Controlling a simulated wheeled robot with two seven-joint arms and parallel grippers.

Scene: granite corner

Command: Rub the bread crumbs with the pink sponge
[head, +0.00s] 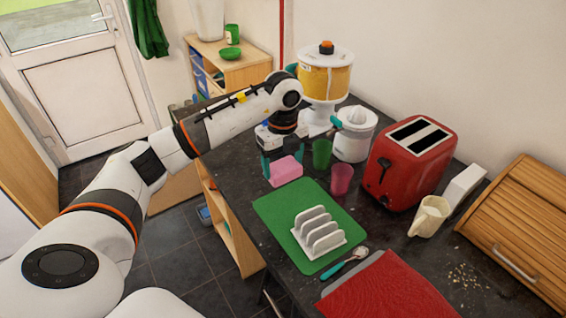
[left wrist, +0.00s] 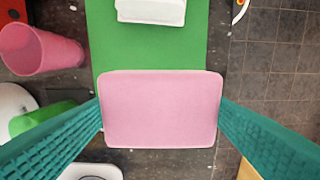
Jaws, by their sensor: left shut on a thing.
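The pink sponge (head: 285,171) is held in my left gripper (head: 283,162), near the far left end of the dark counter. In the left wrist view the sponge (left wrist: 160,108) sits between the two teal fingers, which press on its left and right sides. I cannot tell whether it touches the counter. The bread crumbs (head: 464,277) lie scattered on the counter at the lower right, in front of the bread box, far from the sponge. My right gripper is not in view.
A wooden bread box (head: 520,225) stands right.

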